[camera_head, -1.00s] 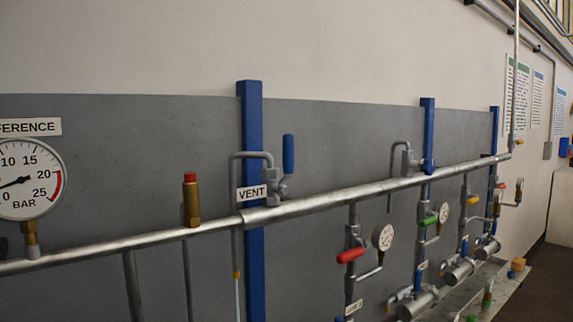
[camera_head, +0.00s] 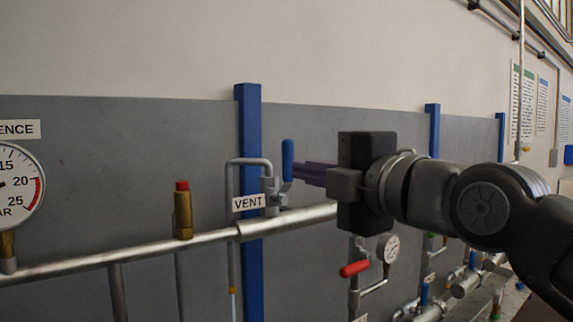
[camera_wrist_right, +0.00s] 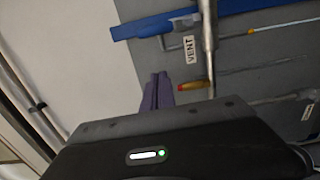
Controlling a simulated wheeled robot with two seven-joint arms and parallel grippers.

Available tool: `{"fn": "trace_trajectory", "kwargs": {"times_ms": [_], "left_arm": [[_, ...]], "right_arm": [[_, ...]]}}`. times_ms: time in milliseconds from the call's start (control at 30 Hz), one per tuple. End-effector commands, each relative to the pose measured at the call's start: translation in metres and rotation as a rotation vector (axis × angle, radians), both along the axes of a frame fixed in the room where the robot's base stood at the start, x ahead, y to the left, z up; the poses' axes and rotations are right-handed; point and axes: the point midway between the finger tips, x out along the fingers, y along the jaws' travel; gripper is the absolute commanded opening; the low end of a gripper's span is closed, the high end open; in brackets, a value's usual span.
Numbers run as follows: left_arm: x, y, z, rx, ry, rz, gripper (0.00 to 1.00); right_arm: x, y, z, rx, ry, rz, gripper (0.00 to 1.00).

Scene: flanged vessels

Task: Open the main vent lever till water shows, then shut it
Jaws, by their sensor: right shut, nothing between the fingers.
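The blue vent lever (camera_head: 287,160) stands upright on the vent valve (camera_head: 271,190), above the main pipe and beside the VENT label (camera_head: 248,202). A thin vent pipe (camera_head: 229,215) bends over and runs down, with a pale section (camera_head: 233,303) below; I cannot tell whether water is in it. My right gripper (camera_head: 298,171) is shut and empty, its purple fingers pointing left just right of the lever; contact is unclear. In the right wrist view its fingers (camera_wrist_right: 157,92) are together, with the VENT label (camera_wrist_right: 190,48) beyond. My left gripper is not in view.
The main pipe (camera_head: 130,252) crosses below the lever. A red-capped brass fitting (camera_head: 183,212) and a pressure gauge (camera_head: 15,190) stand to the left. A blue post (camera_head: 248,130) rises behind the valve. A red-handled valve (camera_head: 354,268) sits under my right gripper.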

Motion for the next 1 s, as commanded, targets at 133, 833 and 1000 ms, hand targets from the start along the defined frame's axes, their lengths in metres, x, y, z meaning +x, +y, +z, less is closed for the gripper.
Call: {"fn": "trace_trajectory", "kwargs": {"times_ms": [133,833,1000], "left_arm": [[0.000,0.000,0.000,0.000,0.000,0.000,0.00],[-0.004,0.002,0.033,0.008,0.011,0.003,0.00],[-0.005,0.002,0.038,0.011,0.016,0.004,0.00]], "right_arm": [[0.001,0.000,-0.001,0.001,0.002,-0.001,0.00],[0.065,0.043,0.003,0.001,0.007,0.000,0.00],[0.092,0.049,0.000,0.006,0.005,-0.006,0.00]]}}
